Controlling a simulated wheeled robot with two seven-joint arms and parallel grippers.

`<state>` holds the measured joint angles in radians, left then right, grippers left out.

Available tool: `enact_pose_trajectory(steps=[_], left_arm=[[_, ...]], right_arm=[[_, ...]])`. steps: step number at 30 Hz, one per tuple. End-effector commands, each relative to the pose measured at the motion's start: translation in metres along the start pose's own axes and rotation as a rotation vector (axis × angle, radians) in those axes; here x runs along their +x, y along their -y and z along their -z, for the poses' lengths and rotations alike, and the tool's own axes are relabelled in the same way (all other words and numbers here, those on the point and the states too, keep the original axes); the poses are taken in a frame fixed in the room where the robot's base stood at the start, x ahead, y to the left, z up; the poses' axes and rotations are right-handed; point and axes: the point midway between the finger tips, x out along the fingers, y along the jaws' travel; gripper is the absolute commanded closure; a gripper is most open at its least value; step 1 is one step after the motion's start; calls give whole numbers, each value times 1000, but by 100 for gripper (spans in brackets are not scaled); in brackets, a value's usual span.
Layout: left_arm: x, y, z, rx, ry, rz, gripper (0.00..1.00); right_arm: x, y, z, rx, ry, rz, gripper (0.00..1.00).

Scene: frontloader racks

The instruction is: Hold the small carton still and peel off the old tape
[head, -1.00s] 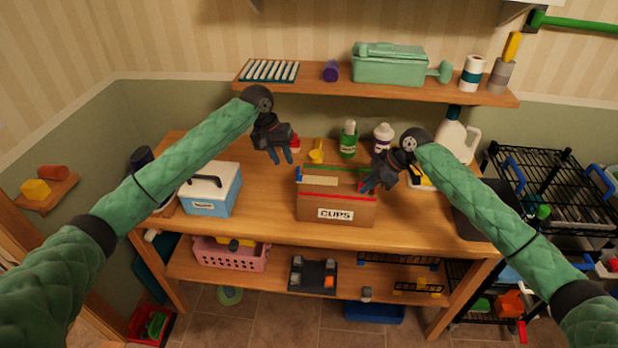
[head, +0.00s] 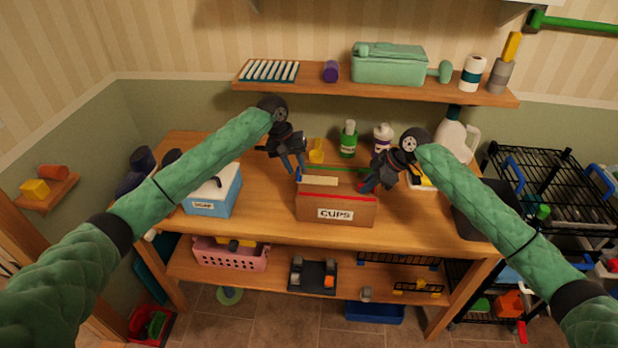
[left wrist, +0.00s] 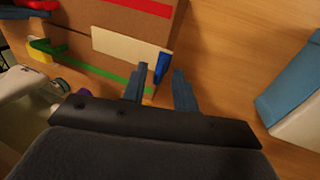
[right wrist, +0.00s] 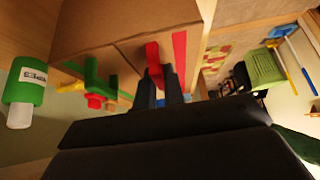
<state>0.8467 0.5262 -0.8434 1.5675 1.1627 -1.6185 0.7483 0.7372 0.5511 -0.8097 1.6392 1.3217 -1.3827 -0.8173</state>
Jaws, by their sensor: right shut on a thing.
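The small brown carton (head: 350,213) labelled CUPS stands on the workbench. A beige tape strip (head: 320,181) lies across its top, with a blue tab (left wrist: 162,68) at its end. A red strip (head: 338,196) runs along the front top edge and a green strip (left wrist: 110,72) along the back. My left gripper (head: 294,170) is open and empty, above the carton's back left corner; in the left wrist view its fingers point toward the blue tab. My right gripper (head: 367,187) is shut on a red tab (right wrist: 155,66) at the carton's right end.
A green bottle (head: 348,139), a white bottle (head: 382,138) and a yellow scoop (head: 316,152) stand behind. A shelf (head: 400,88) hangs above. The bench front right of the carton is clear.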

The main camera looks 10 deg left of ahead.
Motion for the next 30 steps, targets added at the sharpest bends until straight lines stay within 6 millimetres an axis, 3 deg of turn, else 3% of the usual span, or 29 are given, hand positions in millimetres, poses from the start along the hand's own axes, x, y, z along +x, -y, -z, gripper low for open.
enact_pose_trajectory(steps=[9,20,24,29,30], left_arm=[[26,1,0,-1,1,1,71],[29,0,0,-1,1,0,71],[29,0,0,0,1,0,88],[29,0,0,0,1,-1,87],[29,-1,0,1,1,-1,95]], right_arm=[[5,2,-4,3,5,6,100],[4,2,-4,3,5,6,100],[4,2,-4,3,5,6,100],[4,2,-3,3,5,6,100],[5,2,-3,2,5,6,100]])
